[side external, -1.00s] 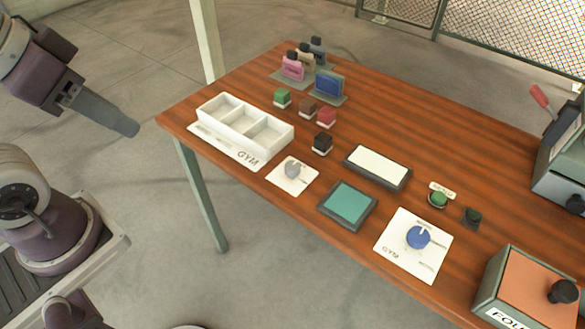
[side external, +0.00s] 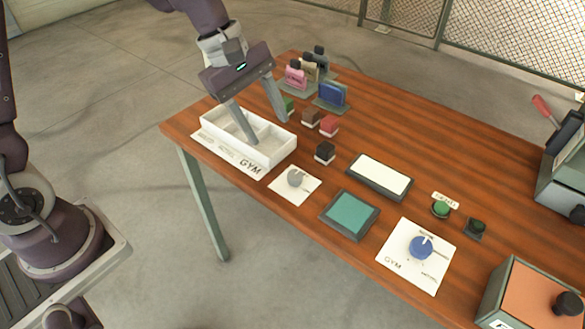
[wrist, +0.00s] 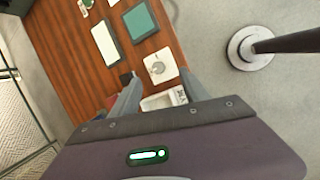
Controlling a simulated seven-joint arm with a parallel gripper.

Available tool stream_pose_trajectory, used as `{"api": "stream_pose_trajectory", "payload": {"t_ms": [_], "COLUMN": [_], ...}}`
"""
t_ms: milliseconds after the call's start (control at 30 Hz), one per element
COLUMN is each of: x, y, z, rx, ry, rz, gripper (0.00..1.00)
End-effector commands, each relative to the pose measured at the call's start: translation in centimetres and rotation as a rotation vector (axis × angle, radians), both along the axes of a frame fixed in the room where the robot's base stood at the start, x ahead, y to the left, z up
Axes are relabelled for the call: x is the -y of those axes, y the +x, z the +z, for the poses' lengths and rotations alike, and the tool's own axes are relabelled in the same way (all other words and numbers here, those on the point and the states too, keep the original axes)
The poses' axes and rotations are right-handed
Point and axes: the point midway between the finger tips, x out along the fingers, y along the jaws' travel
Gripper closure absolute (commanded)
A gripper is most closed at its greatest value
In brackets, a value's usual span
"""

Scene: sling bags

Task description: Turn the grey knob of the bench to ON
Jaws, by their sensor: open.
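The grey knob (side external: 295,178) sits on a white square plate (side external: 302,194) near the bench's front edge, right of the white tray. The knob also shows in the wrist view (wrist: 157,68), beyond my fingertips; its ON marking is too small to read. My gripper (side external: 268,132) is open and empty, its two fingers spread above the white compartment tray (side external: 277,154), to the left of the knob and apart from it. In the wrist view my gripper's fingers (wrist: 133,100) point toward the knob plate. The bench (side external: 420,130) has a brown wooden top.
A blue knob (side external: 421,246) on a white plate stands further right. A teal pad (side external: 350,214), a white pad (side external: 380,175) and a black block (side external: 325,152) lie near the grey knob. Small bags (side external: 332,93) stand at the back. An orange-topped box (side external: 535,295) is at front right.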

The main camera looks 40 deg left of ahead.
Motion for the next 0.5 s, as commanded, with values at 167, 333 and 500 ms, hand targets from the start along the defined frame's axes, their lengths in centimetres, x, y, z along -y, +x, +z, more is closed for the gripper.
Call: {"api": "stream_pose_trajectory", "payload": {"t_ms": [167, 333, 500], "x": [-0.1, 0.2, 1.4], "y": [3.8, 4.5, 4.7], "z": [-7.6, -10.2, -13.3], "rx": [-0.203, -0.248, -0.249], "ry": [-0.105, -0.125, -0.124], "rz": [0.365, 0.454, 0.451], "gripper": [0.47, 0.47, 0.47]}}
